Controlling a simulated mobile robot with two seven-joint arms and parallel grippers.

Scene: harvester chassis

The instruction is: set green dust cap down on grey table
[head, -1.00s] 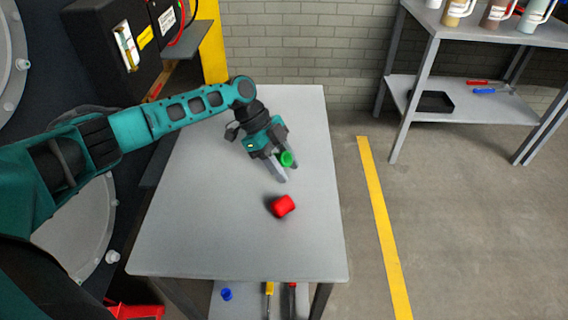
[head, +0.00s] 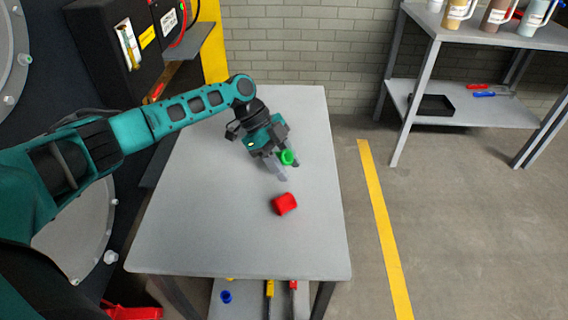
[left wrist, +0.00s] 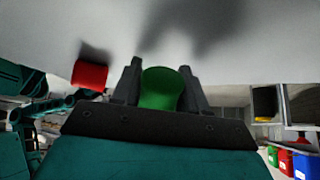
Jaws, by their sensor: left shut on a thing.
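The green dust cap (head: 288,157) is between the fingers of my left gripper (head: 287,168), over the grey table (head: 200,235). In the left wrist view the cap (left wrist: 160,88) sits between the two dark fingers, with the gripper (left wrist: 160,82) shut on it. The tabletop fills the upper part of that view and shadows lie on it near the cap. I cannot tell whether the cap touches the table. My right gripper is not in view.
A red part (head: 285,204) lies on the table just in front of my left gripper; it also shows in the left wrist view (left wrist: 90,74). A shelf table (head: 470,115) with several mugs stands at the right. A blue cap (head: 226,297) lies on the lower shelf.

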